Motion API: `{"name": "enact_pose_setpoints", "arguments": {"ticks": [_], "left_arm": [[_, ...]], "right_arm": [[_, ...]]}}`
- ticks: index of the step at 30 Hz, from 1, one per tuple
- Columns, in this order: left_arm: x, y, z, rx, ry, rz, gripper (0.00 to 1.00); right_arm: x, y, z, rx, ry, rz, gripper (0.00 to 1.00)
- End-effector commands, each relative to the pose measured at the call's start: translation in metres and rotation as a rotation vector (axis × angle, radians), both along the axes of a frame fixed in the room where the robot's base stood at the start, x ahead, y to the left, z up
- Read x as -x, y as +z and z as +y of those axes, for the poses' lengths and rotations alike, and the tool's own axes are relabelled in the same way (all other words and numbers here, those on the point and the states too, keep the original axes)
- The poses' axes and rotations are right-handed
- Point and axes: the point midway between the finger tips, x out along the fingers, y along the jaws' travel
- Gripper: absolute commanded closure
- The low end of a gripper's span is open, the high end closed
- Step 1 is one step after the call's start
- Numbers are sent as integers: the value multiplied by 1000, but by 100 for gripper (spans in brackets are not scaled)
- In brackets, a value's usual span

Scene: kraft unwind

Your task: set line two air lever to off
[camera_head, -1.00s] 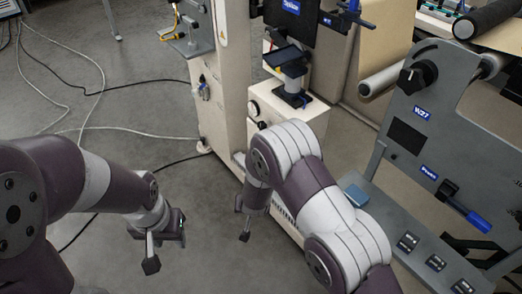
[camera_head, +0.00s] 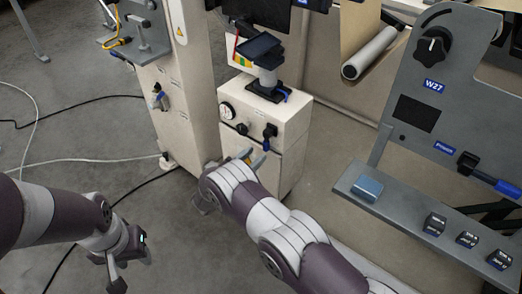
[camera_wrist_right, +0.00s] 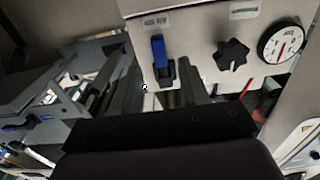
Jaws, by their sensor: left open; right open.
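A white cabinet (camera_head: 240,108) carries a small valve with a blue lever (camera_head: 268,137) on its front. In the right wrist view the blue lever (camera_wrist_right: 158,48) sits in a black mount under a label too small to read; the picture looks upside down. A similar valve with a blue handle (camera_head: 158,97) is on the white column to the left. My right gripper (camera_wrist_right: 162,92) is open and empty, its fingers close to the blue lever; in the head view my arm mostly hides it. My left gripper (camera_head: 128,268) is open and empty over the floor, far from the cabinet.
A round gauge (camera_head: 227,111) and a black knob (camera_head: 242,129) sit left of the lever; both show in the wrist view. A grey panel with a dial (camera_head: 432,46) and a shelf with a light-blue block (camera_head: 367,188) stand at right. Cables cross the floor at left.

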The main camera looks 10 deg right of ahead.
Motion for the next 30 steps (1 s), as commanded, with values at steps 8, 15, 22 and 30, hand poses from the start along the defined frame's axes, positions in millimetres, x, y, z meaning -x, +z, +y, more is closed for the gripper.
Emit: {"name": "enact_pose_setpoints", "arguments": {"ticks": [8, 15, 22, 30], "left_arm": [[0, -9, 0, 0, 0, 0, 57], [0, -9, 0, 0, 0, 0, 57], [0, -9, 0, 0, 0, 0, 57], [0, -11, 0, 0, 0, 0, 57]], "right_arm": [[-27, -1, -34, -1, 0, 0, 55], [-29, 0, -37, -1, 2, 1, 55], [-29, 0, -36, -1, 2, 1, 100], [-29, -1, -36, -9, 1, -10, 100]]}}
